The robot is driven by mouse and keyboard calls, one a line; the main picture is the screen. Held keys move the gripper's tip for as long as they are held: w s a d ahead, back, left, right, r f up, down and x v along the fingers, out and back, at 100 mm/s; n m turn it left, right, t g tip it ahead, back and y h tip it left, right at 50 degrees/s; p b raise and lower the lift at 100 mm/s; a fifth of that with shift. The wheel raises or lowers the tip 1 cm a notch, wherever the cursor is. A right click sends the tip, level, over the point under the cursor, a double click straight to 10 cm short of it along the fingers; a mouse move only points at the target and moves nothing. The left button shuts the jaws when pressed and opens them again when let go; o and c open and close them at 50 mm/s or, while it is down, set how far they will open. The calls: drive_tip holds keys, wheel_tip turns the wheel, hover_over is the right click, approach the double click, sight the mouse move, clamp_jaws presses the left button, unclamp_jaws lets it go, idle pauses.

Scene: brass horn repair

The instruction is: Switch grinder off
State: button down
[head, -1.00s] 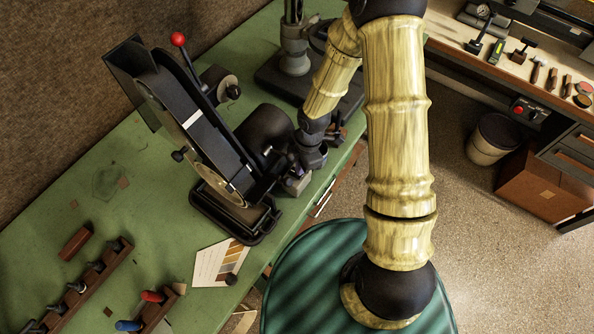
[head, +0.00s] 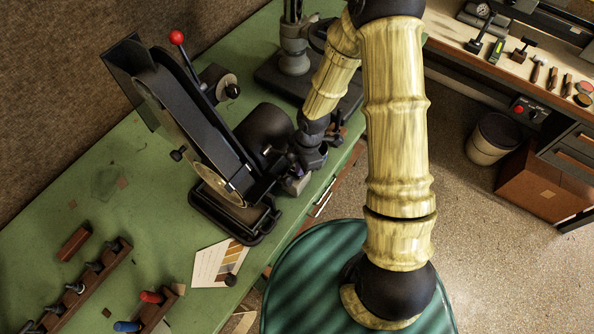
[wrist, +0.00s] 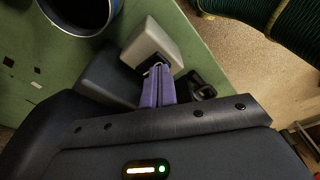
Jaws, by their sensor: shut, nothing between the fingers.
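The grinder (head: 205,130) is a black belt grinder standing on the green bench, with a round dark motor housing (head: 266,130) at its right. A pale box (head: 298,186) sits low beside the motor, partly hidden by my wrist. In the wrist view the pale box (wrist: 157,42) has a small black switch (wrist: 155,66) on its near face. My gripper (wrist: 159,70) has purple fingers, shut and empty, with the tips at the switch. I cannot tell whether they touch it or which way the switch sits. In the head view my gripper (head: 297,171) is mostly hidden.
A red-knobbed lever (head: 177,38) stands up behind the grinder. A green round-topped stool (head: 310,280) stands in front. A bin (head: 492,140) stands on the floor at right.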

drive_tip(key=shift+f+b, duration=0.4)
drive_tip(key=shift+f, duration=0.15)
idle(0.4)
drive_tip(key=shift+r, duration=0.1)
drive_tip(key=shift+r+p, duration=3.15)
drive_tip(key=shift+r, duration=0.35)
drive_tip(key=s+d+r+m+t+b, duration=0.1)
drive_tip(key=s+d+r+m+b, duration=0.2)
drive_tip(key=m, duration=0.8)
drive_tip(key=s+d+r+m+t+h+b, duration=0.1)
drive_tip(key=s+d+r+m+t+b, duration=0.1)
drive_tip(key=d+r+m+b, duration=0.4)
wheel_tip(320, 180, up, 3)
drive_tip(key=s+d+m, duration=0.1)
drive_tip(key=d+m, duration=0.1)
drive_tip(key=m, duration=0.3)
drive_tip(key=shift+d+f+h, duration=0.15)
drive_tip(key=shift+d+h, duration=0.15)
